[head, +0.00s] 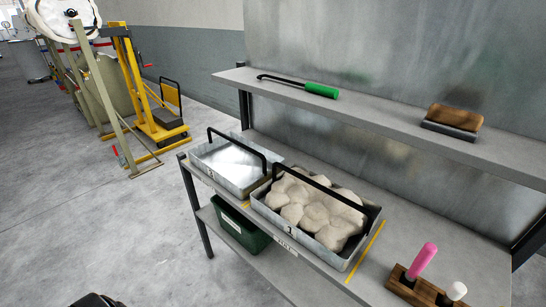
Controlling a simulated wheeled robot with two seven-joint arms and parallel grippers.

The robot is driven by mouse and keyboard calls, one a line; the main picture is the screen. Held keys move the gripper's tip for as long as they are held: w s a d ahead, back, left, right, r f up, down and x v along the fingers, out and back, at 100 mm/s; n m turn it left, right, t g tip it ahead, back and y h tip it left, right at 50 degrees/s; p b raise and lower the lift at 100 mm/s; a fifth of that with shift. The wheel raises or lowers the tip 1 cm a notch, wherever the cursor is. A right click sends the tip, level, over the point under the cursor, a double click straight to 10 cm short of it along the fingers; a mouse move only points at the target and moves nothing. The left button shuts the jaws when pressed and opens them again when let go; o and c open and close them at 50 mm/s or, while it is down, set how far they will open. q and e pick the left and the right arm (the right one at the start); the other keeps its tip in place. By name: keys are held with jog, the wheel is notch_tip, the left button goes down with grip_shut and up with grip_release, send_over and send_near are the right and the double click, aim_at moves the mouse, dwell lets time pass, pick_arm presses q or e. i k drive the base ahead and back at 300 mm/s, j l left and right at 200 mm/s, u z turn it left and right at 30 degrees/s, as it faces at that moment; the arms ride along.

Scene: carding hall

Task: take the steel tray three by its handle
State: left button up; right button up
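Two steel trays with black bar handles stand side by side on the middle shelf. The left steel tray (246,187) looks empty, and its small front mark seems to be a 3. Its black handle (238,142) arches over it. The right steel tray (336,262) holds several pale fibre lumps (315,212), and its front mark looks like a 1. A dark piece at the bottom left edge may be part of my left gripper (95,300); its fingers are hidden, and it is apart from both trays. My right gripper is not in view.
The upper shelf (386,121) overhangs behind the trays, with a green-handled tool (321,90) and a brush (454,121). A wooden holder (412,288) with pink and white handles stands right. A green bin (240,229) sits below. Floor at left is clear before the yellow lifter (135,80).

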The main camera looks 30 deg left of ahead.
aim_at(241, 166)
jog(key=j+z, duration=0.15)
jog(key=j, duration=0.3)
jog(key=j+z, duration=0.2)
jog(key=j, duration=0.25)
jog(key=k+j+z, duration=0.15)
jog(key=j, duration=0.3)
jog(key=j+z, duration=0.2)
jog(key=j, duration=0.25)
jog(key=k+j+z, duration=0.15)
jog(key=j, duration=0.25)
jog(key=k+j+z, duration=0.2)
jog(key=j, duration=0.2)
